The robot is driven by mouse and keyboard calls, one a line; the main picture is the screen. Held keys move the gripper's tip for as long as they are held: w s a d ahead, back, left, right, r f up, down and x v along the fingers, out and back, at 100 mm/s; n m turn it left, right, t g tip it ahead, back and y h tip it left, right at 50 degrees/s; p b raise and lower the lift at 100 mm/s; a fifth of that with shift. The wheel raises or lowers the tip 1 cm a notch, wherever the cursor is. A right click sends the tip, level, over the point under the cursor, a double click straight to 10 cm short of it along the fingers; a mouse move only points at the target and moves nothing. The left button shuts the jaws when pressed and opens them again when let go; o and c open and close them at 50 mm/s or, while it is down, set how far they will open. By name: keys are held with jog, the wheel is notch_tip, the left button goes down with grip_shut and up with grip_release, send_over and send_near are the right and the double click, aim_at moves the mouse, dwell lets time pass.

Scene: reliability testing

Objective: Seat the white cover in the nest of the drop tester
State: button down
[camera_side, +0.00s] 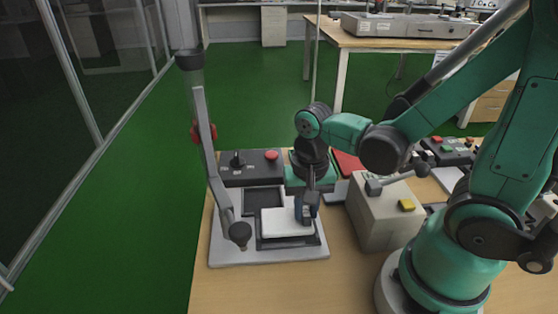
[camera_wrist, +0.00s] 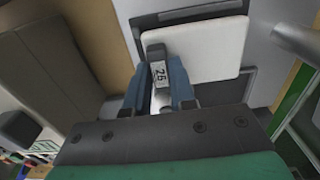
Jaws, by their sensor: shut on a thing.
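The white cover (camera_side: 284,222) is a thin flat plate with rounded corners. It lies over the dark nest (camera_side: 288,242) on the drop tester's grey base (camera_side: 228,254). In the wrist view the cover (camera_wrist: 210,52) looks turned and offset against the nest's dark frame (camera_wrist: 237,88), which shows along its lower right side. I cannot tell whether it touches the nest floor. My gripper (camera_side: 307,208) is shut on the cover's right edge. In the wrist view its blue fingers (camera_wrist: 160,88) stand around a dark block with a number label, and the gripped edge is mostly hidden.
The tester's slanted grey post (camera_side: 212,150) with a dark knob (camera_side: 240,234) stands left of the nest. A control box with a red button (camera_side: 271,155) sits behind. A beige box with a yellow button (camera_side: 406,205) stands close on the right. Bare table lies in front.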

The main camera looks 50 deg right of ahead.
aim_at(306, 211)
jog(key=shift+f, duration=0.55)
dwell(0.5)
jog(key=c, duration=0.7)
grip_release()
jog(key=shift+o, duration=0.2)
jog(key=shift+r, duration=0.15)
jog(key=shift+r, duration=2.9)
jog(key=w+r+n+t, duration=0.3)
jog(key=r+n+t, duration=0.1)
jog(key=n+t, duration=0.3)
jog(key=shift+w+r+n, duration=0.35)
jog(key=shift+w+n, duration=0.05)
jog(key=shift+n, duration=0.6)
